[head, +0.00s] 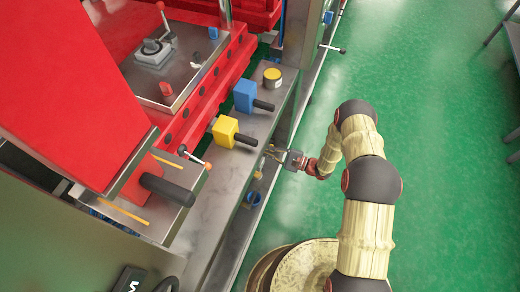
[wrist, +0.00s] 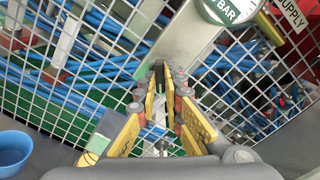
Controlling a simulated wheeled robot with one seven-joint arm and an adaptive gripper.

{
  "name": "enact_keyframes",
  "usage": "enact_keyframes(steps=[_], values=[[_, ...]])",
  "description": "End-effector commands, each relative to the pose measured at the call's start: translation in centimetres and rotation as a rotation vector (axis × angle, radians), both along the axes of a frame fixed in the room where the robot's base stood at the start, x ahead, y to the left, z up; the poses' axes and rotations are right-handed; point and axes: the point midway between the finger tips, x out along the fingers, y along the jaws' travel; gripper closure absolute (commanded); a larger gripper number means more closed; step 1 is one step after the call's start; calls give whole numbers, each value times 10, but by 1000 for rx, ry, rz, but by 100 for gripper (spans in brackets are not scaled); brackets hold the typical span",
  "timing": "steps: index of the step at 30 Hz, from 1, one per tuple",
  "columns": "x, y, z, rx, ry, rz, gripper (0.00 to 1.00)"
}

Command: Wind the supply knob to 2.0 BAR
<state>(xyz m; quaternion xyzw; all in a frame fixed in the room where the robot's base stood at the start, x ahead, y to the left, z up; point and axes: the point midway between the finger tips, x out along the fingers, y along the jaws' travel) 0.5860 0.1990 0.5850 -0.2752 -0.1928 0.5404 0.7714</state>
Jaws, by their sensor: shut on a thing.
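My gripper (head: 272,153) reaches in from the right to the side of the steel frame. In the wrist view its yellow-padded fingers (wrist: 160,78) point away from the camera and close in at a grey steel upright. They are shut on what I take to be the supply knob, which the fingers almost wholly hide. The round gauge (wrist: 230,10) marked BAR is cut off by the top edge, so its needle and reading are out of view.
Wire mesh (wrist: 75,75) with blue hoses behind it flanks the fingers. A blue round part (wrist: 12,152) is at lower left. In the head view, a yellow block (head: 226,131) and a blue block (head: 244,96) with black handles sit on the ledge. Green floor is clear at right.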

Motion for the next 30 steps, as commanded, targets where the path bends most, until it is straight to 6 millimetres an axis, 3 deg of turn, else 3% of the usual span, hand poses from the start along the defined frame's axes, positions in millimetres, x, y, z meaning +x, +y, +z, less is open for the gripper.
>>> enact_keyframes(steps=[7,18,30], values=[[-1,0,-2,10,35,0,100],[-1,0,-2,135,380,0,100],[-2,0,-2,153,429,0,100]])
